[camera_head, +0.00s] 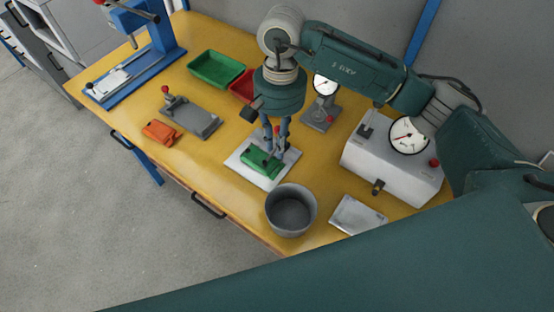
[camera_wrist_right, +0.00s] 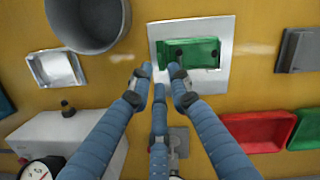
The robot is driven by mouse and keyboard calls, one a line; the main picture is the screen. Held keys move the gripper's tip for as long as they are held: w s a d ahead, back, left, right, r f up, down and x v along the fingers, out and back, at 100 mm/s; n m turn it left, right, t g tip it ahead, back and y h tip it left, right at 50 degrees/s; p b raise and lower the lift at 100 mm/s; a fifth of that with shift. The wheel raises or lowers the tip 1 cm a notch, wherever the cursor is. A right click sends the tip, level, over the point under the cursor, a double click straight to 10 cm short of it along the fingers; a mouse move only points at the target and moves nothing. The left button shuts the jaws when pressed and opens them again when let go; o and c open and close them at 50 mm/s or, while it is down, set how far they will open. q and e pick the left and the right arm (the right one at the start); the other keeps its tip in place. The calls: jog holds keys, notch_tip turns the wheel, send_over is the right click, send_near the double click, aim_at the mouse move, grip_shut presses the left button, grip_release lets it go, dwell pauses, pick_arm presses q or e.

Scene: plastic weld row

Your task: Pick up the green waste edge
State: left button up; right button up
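A green part (camera_head: 260,161) lies on a white square plate (camera_head: 238,173) on the yellow bench. It also shows in the right wrist view (camera_wrist_right: 194,51), with dark round spots on it. I cannot pick out a separate waste edge on it. My right gripper (camera_head: 274,152) points down over the plate, close to the green part. In the right wrist view its three blue fingers (camera_wrist_right: 161,70) are spread with gaps between the tips and nothing between them. One fingertip overlaps the part's lower edge in that view; I cannot tell whether it touches. My left gripper is out of view.
A grey round bin (camera_head: 291,211) stands close in front of the plate. A white machine with a dial (camera_head: 385,170), a metal tray (camera_head: 357,215) and a dial stand (camera_head: 321,115) are to the right. Green (camera_head: 216,69) and red trays, a grey fixture (camera_head: 193,118) and an orange part (camera_head: 159,132) lie left.

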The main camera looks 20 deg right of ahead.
aim_at(279, 168)
jog(key=shift+s+f, duration=0.2)
jog(key=shift+f, duration=0.35)
jog(key=shift+s+f, duration=0.2)
jog(key=shift+f, duration=0.35)
jog(key=shift+w+f, duration=0.1)
jog(key=shift+f, duration=0.2)
notch_tip(279, 168, down, 4)
jog(key=p, duration=0.2)
jog(key=shift+f+p, duration=0.15)
jog(key=shift+p, duration=0.2)
jog(key=shift+f, duration=0.5)
jog(key=shift+s, duration=0.2)
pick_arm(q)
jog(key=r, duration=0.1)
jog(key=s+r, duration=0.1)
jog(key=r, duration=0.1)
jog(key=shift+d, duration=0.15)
pick_arm(e)
jog(key=shift+f, duration=0.15)
grip_shut()
